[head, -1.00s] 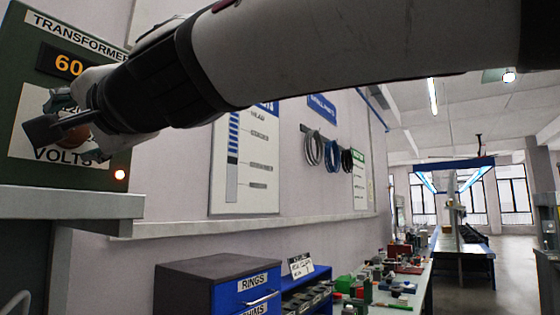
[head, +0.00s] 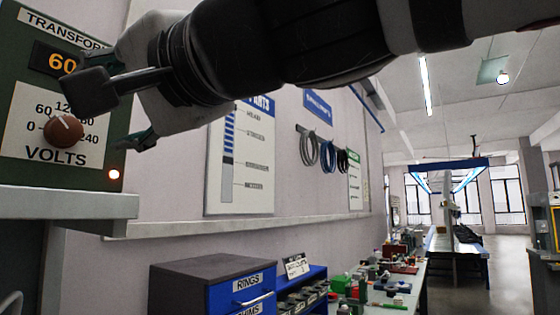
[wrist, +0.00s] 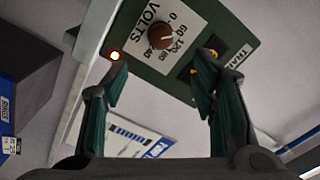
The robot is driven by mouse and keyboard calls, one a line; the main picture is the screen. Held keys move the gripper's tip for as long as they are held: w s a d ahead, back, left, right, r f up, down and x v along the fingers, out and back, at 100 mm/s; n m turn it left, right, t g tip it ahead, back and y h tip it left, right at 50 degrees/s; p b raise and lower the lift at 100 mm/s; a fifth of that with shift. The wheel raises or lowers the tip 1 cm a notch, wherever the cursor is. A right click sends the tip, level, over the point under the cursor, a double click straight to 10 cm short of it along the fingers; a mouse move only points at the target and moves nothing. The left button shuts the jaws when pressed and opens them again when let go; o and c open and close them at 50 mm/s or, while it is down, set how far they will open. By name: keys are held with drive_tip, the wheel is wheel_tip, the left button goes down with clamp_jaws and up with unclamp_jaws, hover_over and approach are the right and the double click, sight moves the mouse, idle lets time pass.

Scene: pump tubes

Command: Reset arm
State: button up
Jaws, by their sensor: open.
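My gripper (head: 116,112) is open and empty in the head view, in front of the right part of the green transformer box (head: 100,150). It also shows in the wrist view (wrist: 163,80), its two green-padded fingers wide apart. The brown round knob (head: 63,131) on the white volts dial is in plain view at the left, apart from the fingers. In the wrist view the knob (wrist: 163,40) lies beyond the fingertips. A small lamp (head: 114,174) glows at the box's lower right.
A grey shelf (head: 70,203) runs below the box. A wall chart (head: 240,160) and hanging hoops (head: 328,155) are to the right. A blue cabinet (head: 240,290) and a cluttered bench (head: 390,285) stand lower. The aisle at right is open.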

idle(0.3)
drive_tip(key=w+d+f+h+p, duration=0.15)
drive_tip(key=d+f+h, duration=0.25)
drive_tip(key=d+f, duration=0.55)
drive_tip(key=w+d+f+h+p, duration=0.1)
drive_tip(key=w+d+f+h, duration=0.3)
drive_tip(key=d+f, duration=0.6)
drive_tip(key=s+d+f+g+h+p, duration=0.1)
drive_tip(key=s+d+f+h, duration=0.3)
drive_tip(key=d+f, duration=0.5)
drive_tip(key=s+d+f+m+g+h+p, duration=0.1)
drive_tip(key=s+d+f+g+h, duration=0.2)
drive_tip(key=s+d+f, duration=0.5)
drive_tip(key=d+f+h, duration=0.1)
drive_tip(key=d, duration=0.2)
drive_tip(key=shift+s+f+p, duration=0.25)
drive_tip(key=shift+s+p, duration=0.05)
